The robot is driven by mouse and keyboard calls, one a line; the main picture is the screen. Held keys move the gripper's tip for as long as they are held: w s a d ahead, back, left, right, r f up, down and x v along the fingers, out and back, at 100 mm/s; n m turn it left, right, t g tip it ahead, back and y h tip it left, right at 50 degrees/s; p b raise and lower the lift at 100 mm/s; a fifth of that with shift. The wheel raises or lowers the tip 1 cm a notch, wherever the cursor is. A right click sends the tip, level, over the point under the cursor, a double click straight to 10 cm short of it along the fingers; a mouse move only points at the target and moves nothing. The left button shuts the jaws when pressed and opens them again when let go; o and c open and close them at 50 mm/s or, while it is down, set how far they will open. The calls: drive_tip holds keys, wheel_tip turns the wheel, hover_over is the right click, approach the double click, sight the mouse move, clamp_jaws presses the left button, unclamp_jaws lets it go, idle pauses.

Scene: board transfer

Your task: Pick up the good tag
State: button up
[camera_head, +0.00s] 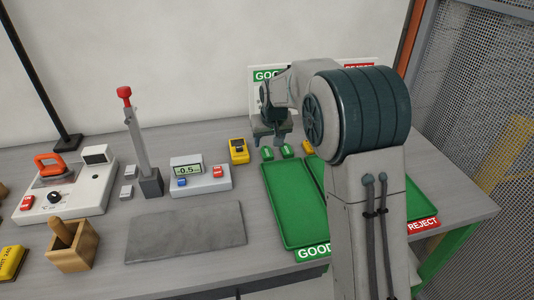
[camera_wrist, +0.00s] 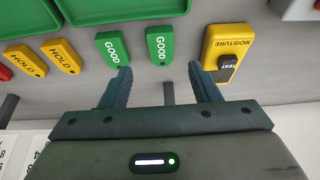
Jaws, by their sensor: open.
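Two green good tags lie on the bench behind the good tray. One good tag (camera_wrist: 159,43) shows in the wrist view just ahead of the gap between my fingers; it also seems to be one of the two green tags in the head view (camera_head: 288,150). The other good tag (camera_wrist: 112,47) lies to its left, ahead of my left fingertip. My gripper (camera_wrist: 159,68) is open and empty, its fingers pointing at the tags. In the head view my gripper (camera_head: 270,139) is above the bench near the tags, partly hidden by my arm.
A yellow moisture meter (camera_wrist: 228,50) lies close to the right finger. Yellow hold tags (camera_wrist: 62,55) lie to the left. The green good tray (camera_head: 285,205) is in front of the tags. A sign board (camera_head: 258,88) stands behind. My arm hides part of the bench.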

sight(267, 152)
drive_tip(key=shift+p+x, duration=0.45)
drive_tip(key=shift+x, duration=2.2)
drive_tip(key=shift+s, duration=0.25)
drive_tip(key=c, duration=1.1)
